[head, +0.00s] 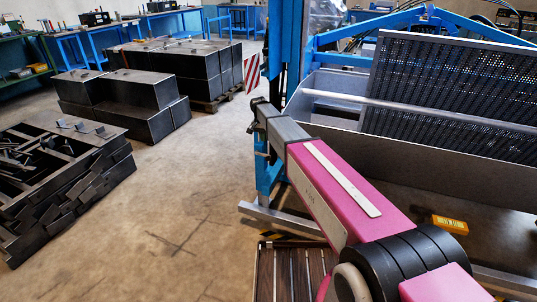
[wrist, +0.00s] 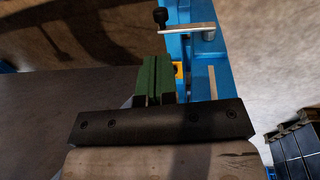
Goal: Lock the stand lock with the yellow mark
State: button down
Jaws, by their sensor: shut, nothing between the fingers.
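In the wrist view, a blue stand part (wrist: 204,75) runs down beside my gripper. A grey lever (wrist: 188,29) with a black knob (wrist: 160,17) at its left end lies across the top of it. A small yellow mark (wrist: 178,72) shows on the blue part, just right of the green fingers and partly hidden by them. My gripper (wrist: 155,62) has its green fingers together, with nothing held. The lever is beyond the fingertips and looks apart from them; I cannot tell whether the fingers touch the blue part. In the head view my gripper is largely hidden at the arm's far end.
In the head view, the blue frame (head: 275,60) carries a grey trough and a perforated sieve panel (head: 460,90). A yellow box (head: 450,224) lies below it.

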aim_at(268, 158)
jog(key=f, duration=0.6)
jog(key=d+f, duration=0.1)
jog(key=f, duration=0.3)
jog(key=shift+s+d, duration=0.1)
jog(key=shift+s, duration=0.15)
jog(key=shift+d, duration=0.1)
jog(key=shift+s+d+f+t+y, duration=0.2)
jog(key=shift+f+t+y, duration=0.1)
jog(key=shift+f+y, duration=0.4)
jog(key=y, duration=0.1)
jog(key=f+t+y, duration=0.1)
jog(key=y, duration=0.1)
jog(key=shift+s+d+f, duration=0.1)
jog(key=shift+f+y, duration=0.25)
jog(key=shift+y, duration=0.35)
jog(key=shift+f+t+y, duration=0.4)
jog(key=shift+f, duration=0.3)
jog(key=w+a+f+t+y, duration=0.1)
jog(key=a+f+t+y, duration=0.2)
jog(key=f+y, duration=0.3)
jog(key=shift+w+a+y, duration=0.4)
jog(key=shift+a+y, duration=0.2)
jog(key=shift+y, duration=0.5)
